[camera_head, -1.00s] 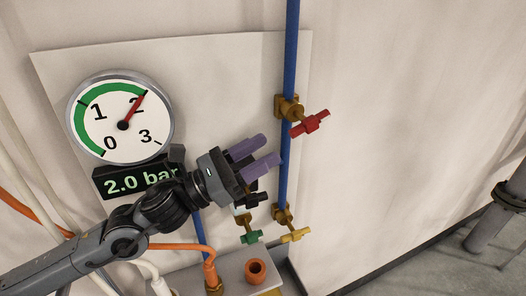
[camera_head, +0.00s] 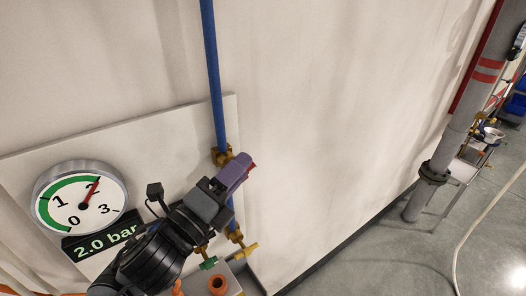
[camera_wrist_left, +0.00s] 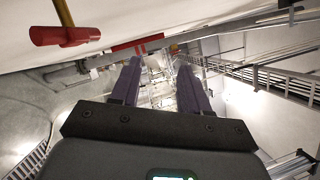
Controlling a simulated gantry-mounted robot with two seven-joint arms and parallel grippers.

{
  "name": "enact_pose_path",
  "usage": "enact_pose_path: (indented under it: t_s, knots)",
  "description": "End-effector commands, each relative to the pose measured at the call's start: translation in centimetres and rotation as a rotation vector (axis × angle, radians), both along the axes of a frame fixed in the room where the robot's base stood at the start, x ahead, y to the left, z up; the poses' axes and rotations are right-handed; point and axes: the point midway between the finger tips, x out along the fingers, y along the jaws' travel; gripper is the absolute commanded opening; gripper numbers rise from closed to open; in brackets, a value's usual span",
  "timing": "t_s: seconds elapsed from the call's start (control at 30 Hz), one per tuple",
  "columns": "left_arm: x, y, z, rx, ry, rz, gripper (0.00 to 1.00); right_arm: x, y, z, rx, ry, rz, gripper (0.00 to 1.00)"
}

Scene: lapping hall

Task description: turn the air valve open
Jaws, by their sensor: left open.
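The red T-shaped valve handle (camera_head: 252,166) is on the blue pipe (camera_head: 215,75), at a brass fitting (camera_head: 222,156). A yellow handle (camera_head: 243,250) and a green handle (camera_head: 208,263) sit lower down. My right gripper is not in view.
A round gauge (camera_head: 82,203) has its red needle near 2, above a display (camera_head: 103,238) reading 2.0 bar. An orange-rimmed port (camera_head: 218,286) is below the valves. The wall right of the pipe is bare; a grey standpipe (camera_head: 440,160) stands farther right.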

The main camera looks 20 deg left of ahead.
Motion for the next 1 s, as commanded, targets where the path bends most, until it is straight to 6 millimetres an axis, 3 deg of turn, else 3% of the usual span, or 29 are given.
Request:
enact_pose_path:
  t_s: [0.03, 0.2, 0.4, 0.67, 1.0]
  knots:
    - [-0.3, 0.4, -1.1, -0.157, 0.082, -0.014, 0.45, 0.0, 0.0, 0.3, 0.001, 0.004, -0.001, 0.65]
    - [-1.1, 2.5, -4.6, -0.593, 0.289, -0.011, 0.45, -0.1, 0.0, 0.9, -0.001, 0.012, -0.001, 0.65]
    - [-2.0, 4.6, -7.6, -0.903, 0.421, 0.026, 0.45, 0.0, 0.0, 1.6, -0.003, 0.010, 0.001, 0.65]
    - [-0.7, 5.0, -8.4, -0.995, 0.454, 0.041, 0.45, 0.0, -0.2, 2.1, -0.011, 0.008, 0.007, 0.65]
    - [4.6, 3.8, -8.3, -0.990, 0.454, 0.039, 0.45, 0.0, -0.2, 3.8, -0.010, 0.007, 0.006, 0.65]
